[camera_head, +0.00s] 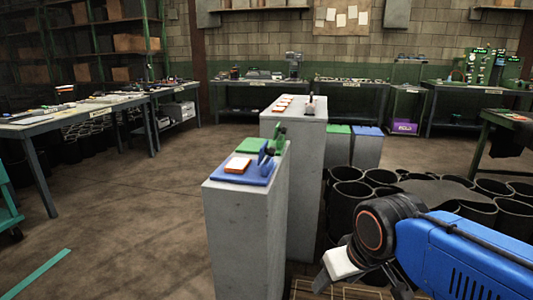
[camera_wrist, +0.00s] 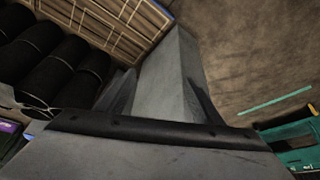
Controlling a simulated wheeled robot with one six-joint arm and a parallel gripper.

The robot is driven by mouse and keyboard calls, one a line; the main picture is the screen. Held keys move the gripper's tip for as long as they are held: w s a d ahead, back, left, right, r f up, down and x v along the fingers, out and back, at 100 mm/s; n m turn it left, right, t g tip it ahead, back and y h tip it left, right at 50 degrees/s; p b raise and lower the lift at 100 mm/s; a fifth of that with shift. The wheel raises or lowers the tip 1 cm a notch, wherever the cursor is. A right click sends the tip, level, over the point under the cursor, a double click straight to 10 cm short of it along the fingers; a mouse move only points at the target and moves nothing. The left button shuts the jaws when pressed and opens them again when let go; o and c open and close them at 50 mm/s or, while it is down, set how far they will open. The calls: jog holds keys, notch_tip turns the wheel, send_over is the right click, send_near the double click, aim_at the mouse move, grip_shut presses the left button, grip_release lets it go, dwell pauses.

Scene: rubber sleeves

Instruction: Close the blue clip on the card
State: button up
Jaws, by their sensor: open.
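A blue clip (camera_head: 265,155) stands up at the right side of a blue pad (camera_head: 225,177) on the top of the near grey pedestal (camera_head: 243,228). Clip and card are not in the wrist view.
A green clip (camera_head: 279,136) and green pad (camera_head: 250,146) sit just behind the blue ones. A taller grey pedestal (camera_head: 305,135) with more cards stands behind. Black sleeves (camera_head: 350,195) crowd the floor at right.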

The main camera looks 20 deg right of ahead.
jog(key=c, duration=0.4)
jog(key=w+a+r+n+g+y, duration=0.3)
jog(key=w+r+n+y, duration=0.2)
jog(key=w+r+y, duration=0.45)
jog(key=w+d+r+n+t+y, duration=0.6)
jog(key=w+d+r, duration=0.55)
jog(key=d, duration=0.35)
jog(key=shift+m+y, duration=0.25)
jog(key=shift+m, duration=0.45)
jog(key=x, duration=1.7)
jog(key=shift+w+a+f, duration=0.1)
jog(key=shift+w+f, duration=0.15)
jog(key=shift+w, duration=0.15)
